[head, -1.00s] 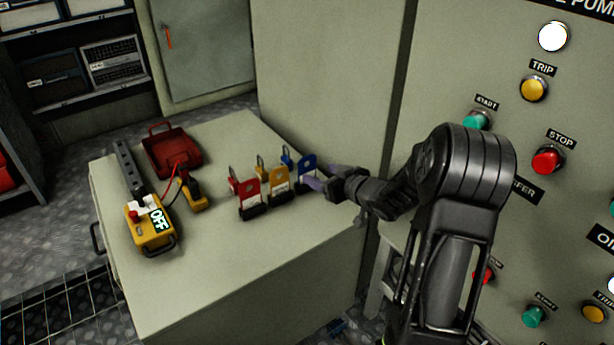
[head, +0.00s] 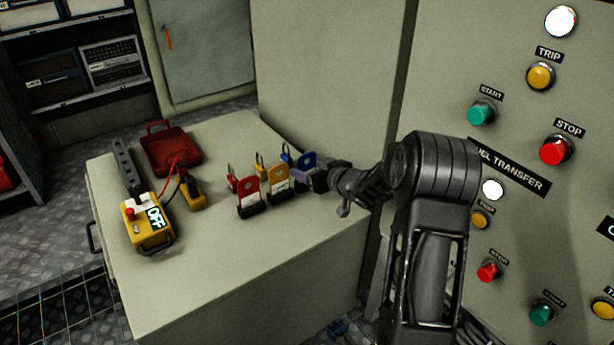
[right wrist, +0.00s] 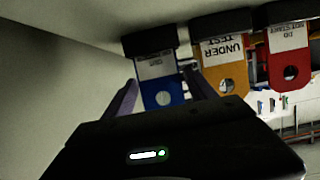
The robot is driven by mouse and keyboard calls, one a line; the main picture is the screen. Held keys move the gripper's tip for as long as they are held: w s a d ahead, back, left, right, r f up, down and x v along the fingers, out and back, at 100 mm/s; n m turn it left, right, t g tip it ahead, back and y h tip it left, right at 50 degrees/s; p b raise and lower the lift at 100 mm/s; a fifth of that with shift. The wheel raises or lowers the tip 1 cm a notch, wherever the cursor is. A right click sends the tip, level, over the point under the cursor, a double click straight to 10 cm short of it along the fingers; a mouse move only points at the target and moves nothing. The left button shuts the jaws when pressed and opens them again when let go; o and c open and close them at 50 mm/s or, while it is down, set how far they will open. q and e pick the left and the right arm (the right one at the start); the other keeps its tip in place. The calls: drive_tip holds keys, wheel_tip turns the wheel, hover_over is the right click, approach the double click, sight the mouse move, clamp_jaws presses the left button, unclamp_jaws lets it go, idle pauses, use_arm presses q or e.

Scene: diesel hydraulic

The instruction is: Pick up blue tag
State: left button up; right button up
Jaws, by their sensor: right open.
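The blue tag (head: 308,160) stands upright in a dark holder on the cabinet top, at the right end of a row of three tags. In the right wrist view the blue tag (right wrist: 162,92) shows between the fingers of my right gripper (right wrist: 164,98), with one finger on each side. My right gripper (head: 308,176) is open at the blue tag in the head view and hides its lower part. I cannot tell whether the fingers touch it. My left gripper is not in view.
A yellow tag (head: 278,180) and a red tag (head: 250,187) stand close beside the blue one. A yellow control box (head: 148,225) and a red tray (head: 170,150) lie further left on the cabinet (head: 240,260). A button panel (head: 520,130) rises at right.

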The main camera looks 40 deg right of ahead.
drive_tip(key=shift+w+f, duration=0.15)
drive_tip(key=shift+w, duration=0.35)
drive_tip(key=shift+c, duration=0.5)
drive_tip(key=c, duration=1)
wheel_tip(320, 180, up, 10)
drive_tip(key=p, duration=0.4)
drive_tip(key=shift+p, duration=0.4)
